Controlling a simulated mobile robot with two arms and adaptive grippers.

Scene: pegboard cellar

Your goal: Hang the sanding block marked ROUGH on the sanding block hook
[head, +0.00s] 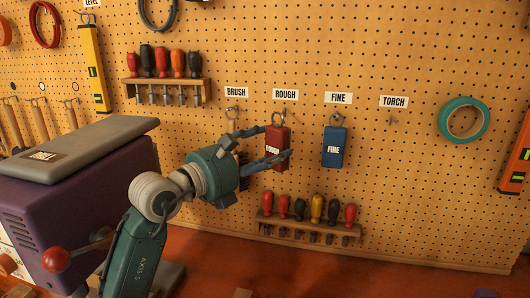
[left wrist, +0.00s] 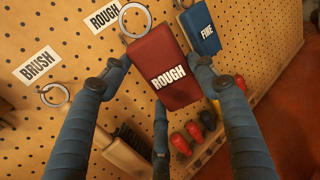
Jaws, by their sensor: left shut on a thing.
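The red sanding block marked ROUGH (head: 283,135) is upright in front of the pegboard, just below the ROUGH label (head: 285,94). My left gripper (head: 278,143) is shut on it, with fingers on both sides. In the left wrist view the block (left wrist: 166,58) has a metal ring (left wrist: 123,17) at its top, close to the board under the ROUGH label (left wrist: 104,16). The hook under that label is small and partly hidden. I cannot tell whether the ring is over it. My right gripper is not in view.
The blue FINE block (head: 335,148) hangs just to the right. The BRUSH ring (head: 232,113) is at the left, its brush partly behind my gripper. A screwdriver rack (head: 300,232) is below. The TORCH hook (head: 393,122) is bare. A purple machine (head: 90,200) stands at left.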

